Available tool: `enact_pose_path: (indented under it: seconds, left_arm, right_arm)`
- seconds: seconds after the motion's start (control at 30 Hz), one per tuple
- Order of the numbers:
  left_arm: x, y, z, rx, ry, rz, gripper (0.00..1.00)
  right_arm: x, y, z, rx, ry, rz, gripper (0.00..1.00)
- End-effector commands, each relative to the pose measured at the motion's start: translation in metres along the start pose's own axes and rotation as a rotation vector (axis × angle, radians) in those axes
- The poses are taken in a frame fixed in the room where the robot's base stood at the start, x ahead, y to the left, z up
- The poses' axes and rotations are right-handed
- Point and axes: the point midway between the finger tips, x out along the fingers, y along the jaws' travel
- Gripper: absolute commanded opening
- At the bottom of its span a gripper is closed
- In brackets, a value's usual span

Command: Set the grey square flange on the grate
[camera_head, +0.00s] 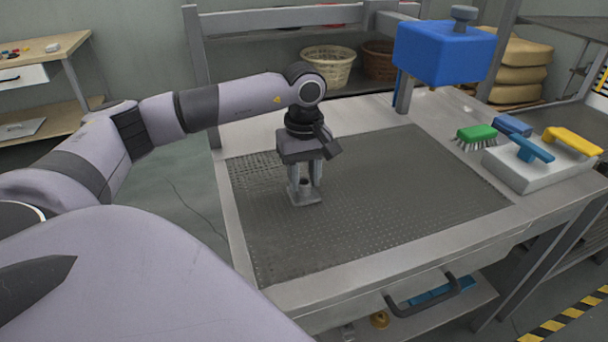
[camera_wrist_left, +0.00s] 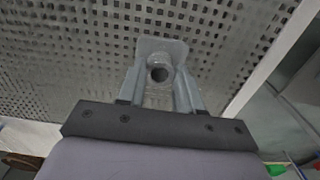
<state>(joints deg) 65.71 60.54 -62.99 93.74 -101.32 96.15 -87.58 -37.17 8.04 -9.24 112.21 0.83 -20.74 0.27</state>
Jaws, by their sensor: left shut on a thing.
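The grey square flange (camera_head: 306,198) has a square base and a round hollow neck. My left gripper (camera_head: 304,184) points down and is shut on the neck of the flange, over the left part of the grate (camera_head: 400,190). In the left wrist view the flange (camera_wrist_left: 160,50) sits between the two fingers (camera_wrist_left: 160,85), with the perforated grate (camera_wrist_left: 60,60) beyond it. The flange base is at or just above the grate; I cannot tell whether it touches. My right gripper is not in view.
A blue box (camera_head: 445,52) on a post rises at the back right. A dark handle (camera_head: 422,297) is on the front. The middle and right of the grate are clear.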

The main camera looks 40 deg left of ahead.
Motion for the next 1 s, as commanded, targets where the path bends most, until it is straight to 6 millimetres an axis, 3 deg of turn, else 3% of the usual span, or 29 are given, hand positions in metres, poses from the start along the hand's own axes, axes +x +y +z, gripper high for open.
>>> enact_pose_path:
  seconds: [0.2, 0.23, 0.3, 0.7, 1.0]
  left_arm:
    - [0.004, 0.000, 0.000, 0.000, 0.000, 0.000, 0.00]
    - [0.002, 0.000, 0.000, 0.000, 0.000, 0.000, 0.45]
    - [0.002, 0.000, 0.000, 0.000, 0.000, 0.000, 0.60]
    - [-0.006, 0.001, 0.000, 0.000, 0.001, 0.002, 0.60]
    - [-0.067, 0.001, 0.000, 0.001, 0.002, 0.005, 0.60]
  right_arm:
    - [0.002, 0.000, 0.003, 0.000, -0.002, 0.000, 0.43]
    - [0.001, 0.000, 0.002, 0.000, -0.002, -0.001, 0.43]
    - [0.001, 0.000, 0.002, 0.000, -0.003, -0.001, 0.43]
    - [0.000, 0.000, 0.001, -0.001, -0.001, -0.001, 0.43]
    - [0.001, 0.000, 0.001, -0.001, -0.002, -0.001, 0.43]
